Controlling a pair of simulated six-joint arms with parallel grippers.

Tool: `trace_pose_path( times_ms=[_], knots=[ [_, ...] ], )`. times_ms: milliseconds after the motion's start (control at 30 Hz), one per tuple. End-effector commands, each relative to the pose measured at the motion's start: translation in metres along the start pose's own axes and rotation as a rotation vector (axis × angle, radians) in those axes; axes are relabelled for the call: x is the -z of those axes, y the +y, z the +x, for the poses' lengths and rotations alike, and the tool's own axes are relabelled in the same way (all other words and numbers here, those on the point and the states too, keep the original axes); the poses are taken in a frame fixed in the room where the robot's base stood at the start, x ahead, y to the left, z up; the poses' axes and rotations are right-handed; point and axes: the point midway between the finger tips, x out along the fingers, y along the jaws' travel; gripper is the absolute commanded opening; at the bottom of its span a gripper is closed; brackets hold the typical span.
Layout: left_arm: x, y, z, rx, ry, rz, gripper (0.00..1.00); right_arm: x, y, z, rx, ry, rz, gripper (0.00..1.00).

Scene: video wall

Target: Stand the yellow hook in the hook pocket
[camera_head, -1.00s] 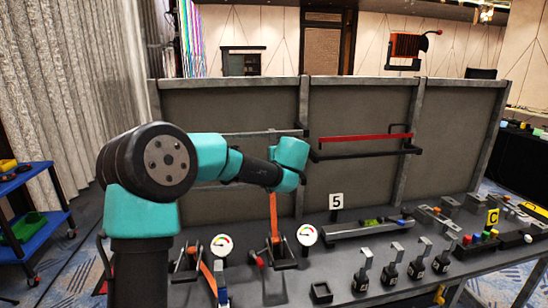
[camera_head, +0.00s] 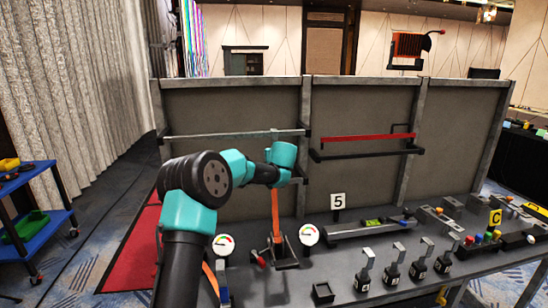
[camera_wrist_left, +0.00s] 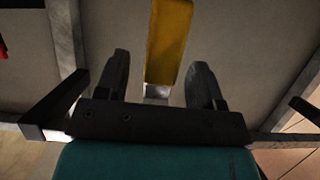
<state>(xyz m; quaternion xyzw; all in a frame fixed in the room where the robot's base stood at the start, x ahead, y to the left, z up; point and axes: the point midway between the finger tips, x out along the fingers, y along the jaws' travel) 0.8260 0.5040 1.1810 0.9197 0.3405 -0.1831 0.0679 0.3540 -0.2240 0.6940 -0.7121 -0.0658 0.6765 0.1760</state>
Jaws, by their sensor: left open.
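My left gripper (camera_wrist_left: 158,88) is open, with its two dark fingers apart in the left wrist view. A yellow strip (camera_wrist_left: 169,40) with a pale metal end shows between and beyond the fingers; I cannot tell whether it is the hook. In the head view my left arm reaches toward the back panel, hiding the fingers. Below its wrist an orange strip (camera_head: 275,215) rises from a black ratchet-like base (camera_head: 281,258). A small black open box (camera_head: 323,292) on the table may be the hook pocket. A yellow piece (camera_head: 536,210) lies at the far right, its shape unclear.
The grey panel (camera_head: 250,100) stands behind the table, with a red bar (camera_head: 365,137) on a black bracket. Two white gauges (camera_head: 308,235), a "5" sign (camera_head: 338,201) and several latch-like blocks (camera_head: 417,268) crowd the table. A blue cart (camera_head: 38,215) stands left.

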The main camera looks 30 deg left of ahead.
Motion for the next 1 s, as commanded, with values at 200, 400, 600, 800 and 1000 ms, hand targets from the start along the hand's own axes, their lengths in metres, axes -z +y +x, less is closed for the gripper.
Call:
trace_pose_path(
  times_ms=[200,400,600,800,1000],
  knots=[
    [0.0004,-0.0001,0.0099,0.0,0.001,0.0,0.62,0.0,0.0,0.0,0.0,0.0,0.0,0.43],
    [0.0002,-0.0001,0.0099,0.0,0.001,0.0,0.62,0.0,0.0,0.0,0.0,0.0,0.0,0.43],
    [0.0001,0.0,0.0098,0.0,0.0,0.0,0.45,0.0,0.0,0.0,0.0,0.0,0.0,0.43],
    [0.0001,0.0,0.0098,0.0,0.0,0.0,0.26,0.0,0.0,0.0,0.0,0.0,0.0,0.43],
    [0.0,0.0,0.0097,0.0,0.0,0.0,0.07,0.0,0.0,0.0,0.0,0.0,0.0,0.43]
  ],
)
